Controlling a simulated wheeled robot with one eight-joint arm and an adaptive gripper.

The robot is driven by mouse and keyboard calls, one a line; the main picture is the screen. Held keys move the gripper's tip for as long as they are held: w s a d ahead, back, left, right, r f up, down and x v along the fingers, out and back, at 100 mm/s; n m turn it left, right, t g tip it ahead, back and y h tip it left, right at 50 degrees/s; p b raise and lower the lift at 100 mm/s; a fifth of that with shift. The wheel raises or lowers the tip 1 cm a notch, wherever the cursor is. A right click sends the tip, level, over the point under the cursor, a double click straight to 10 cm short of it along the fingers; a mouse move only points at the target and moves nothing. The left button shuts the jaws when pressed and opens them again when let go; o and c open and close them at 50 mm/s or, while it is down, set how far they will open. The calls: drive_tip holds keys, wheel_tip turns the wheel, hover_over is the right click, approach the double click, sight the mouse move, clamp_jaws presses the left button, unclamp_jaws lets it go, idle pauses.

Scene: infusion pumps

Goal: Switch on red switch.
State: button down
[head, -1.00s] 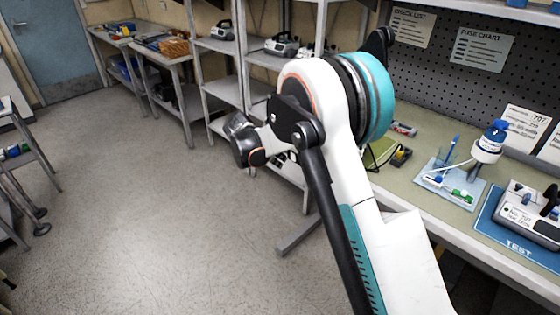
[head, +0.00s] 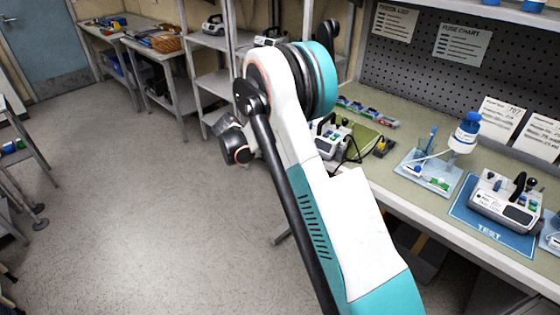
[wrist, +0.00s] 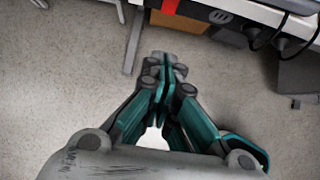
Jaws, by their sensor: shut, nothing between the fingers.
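A grey-white infusion pump (head: 505,204) with a dark handle stands on the blue TEST mat (head: 470,220) at the right of the workbench. A second pump (head: 333,140) stands further left on the bench, partly behind my arm. My gripper is shut and empty in the wrist view (wrist: 163,66), over bare floor and apart from the bench edge at the top right. In the head view its fingers are not clearly visible. A red and black object (wrist: 170,6) shows in part at the wrist view's top edge.
A tray (head: 428,180) with a blue-capped bottle (head: 466,132) stands between the two pumps. A green folder (head: 362,137) and a row of small coloured items (head: 368,112) lie behind. Shelves (head: 210,87) stand at the back. The floor (head: 130,210) at left is clear.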

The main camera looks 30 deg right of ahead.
drive_tip(key=d+r+b+x, duration=0.1)
drive_tip(key=b+x, duration=0.3)
drive_tip(key=x, duration=0.8)
drive_tip(key=shift+w+d+b, duration=0.4)
drive_tip(key=shift+w+d, duration=0.05)
drive_tip(key=shift+d, duration=0.3)
drive_tip(key=shift+w+d+f, duration=0.15)
drive_tip(key=shift+d+f, duration=0.05)
drive_tip(key=shift+d, duration=0.15)
drive_tip(key=shift+r, duration=0.15)
